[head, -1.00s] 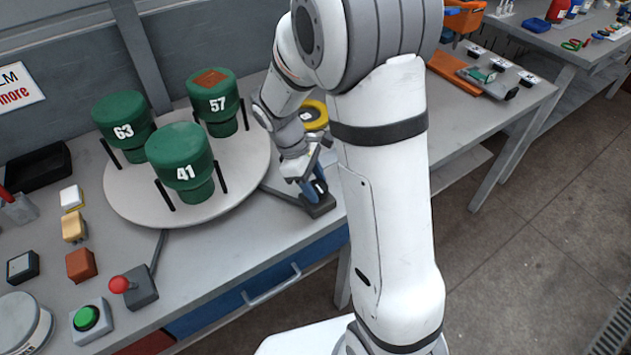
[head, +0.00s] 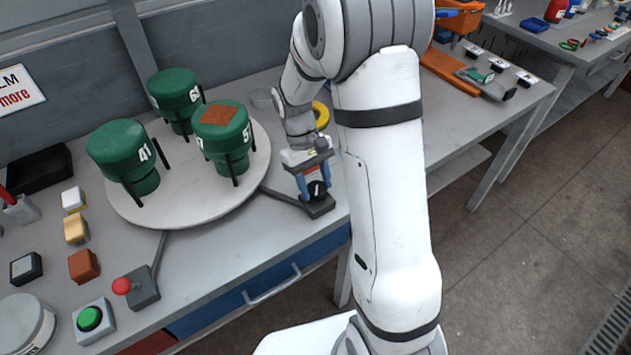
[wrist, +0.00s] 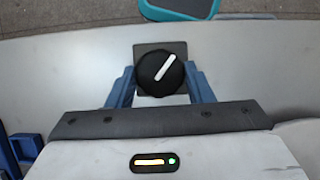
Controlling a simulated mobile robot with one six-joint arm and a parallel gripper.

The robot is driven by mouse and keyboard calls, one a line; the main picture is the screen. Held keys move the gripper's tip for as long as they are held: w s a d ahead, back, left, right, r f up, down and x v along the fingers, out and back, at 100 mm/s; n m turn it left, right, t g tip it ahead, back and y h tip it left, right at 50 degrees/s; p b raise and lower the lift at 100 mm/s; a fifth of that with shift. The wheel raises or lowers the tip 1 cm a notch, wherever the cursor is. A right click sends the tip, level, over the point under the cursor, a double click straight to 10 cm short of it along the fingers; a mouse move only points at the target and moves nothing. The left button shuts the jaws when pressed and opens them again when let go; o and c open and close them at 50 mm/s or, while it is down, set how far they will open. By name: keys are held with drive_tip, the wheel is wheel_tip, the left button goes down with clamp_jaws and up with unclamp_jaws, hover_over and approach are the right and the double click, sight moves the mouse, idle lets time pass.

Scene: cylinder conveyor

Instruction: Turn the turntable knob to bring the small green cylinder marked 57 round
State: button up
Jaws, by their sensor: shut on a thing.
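A round white turntable (head: 172,211) carries three green cylinders held between black posts. The cylinder marked 57 (head: 222,135), with a brown square on its top, stands at the front right of the turntable. The cylinder marked 41 (head: 118,150) is at the left. The third cylinder (head: 174,88) is at the back, its number partly hidden. My gripper (head: 318,189) is at the black turntable knob (wrist: 160,72), right of the turntable. In the wrist view its blue fingers are shut on the knob, one on each side; the knob's white line tilts to the upper right.
A red-knobbed lever box (head: 140,286) and a green button (head: 89,318) stand at the front left. A yellow ring (head: 321,115) lies behind my gripper. A black tray (head: 38,167) is at the back left.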

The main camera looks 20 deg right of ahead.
drive_tip(key=shift+s+d+f+m+y, duration=0.1)
drive_tip(key=shift+m+y, duration=0.6)
drive_tip(key=shift+m, duration=1)
drive_tip(key=o, duration=1)
drive_tip(key=v, duration=0.8)
drive_tip(key=shift+f, duration=0.1)
drive_tip(key=shift+c, duration=0.2)
